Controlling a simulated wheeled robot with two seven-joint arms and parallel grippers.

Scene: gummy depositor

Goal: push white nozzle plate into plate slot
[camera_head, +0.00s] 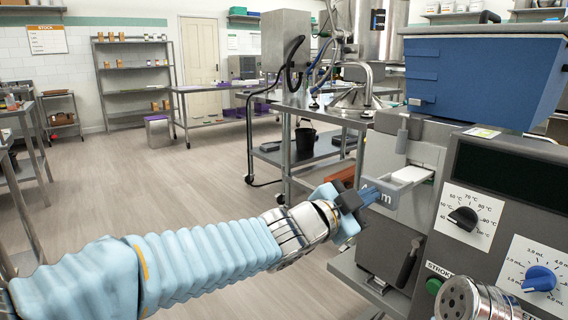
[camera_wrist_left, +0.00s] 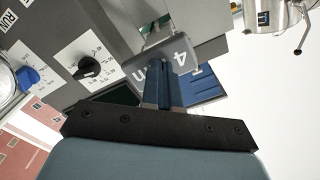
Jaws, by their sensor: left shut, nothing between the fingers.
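The nozzle plate has a white top (camera_head: 411,174) and a grey front face marked "4" and "m" (camera_wrist_left: 178,66). It sticks out from the slot opening (camera_head: 428,155) in the grey depositor's front. My left gripper (camera_head: 374,194) is shut and empty, with its blue fingertips at the plate's front face. In the left wrist view the fingers (camera_wrist_left: 163,88) point at this face and overlap its lower edge; whether they touch it I cannot tell. How deep the plate sits inside the slot is hidden.
The depositor has a black temperature knob (camera_head: 463,218) and a blue volume knob (camera_head: 539,279) right of the slot. A blue hopper (camera_head: 482,80) stands above. A steel table (camera_head: 300,105) with equipment stands behind. The floor (camera_head: 190,190) left of the machine is clear.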

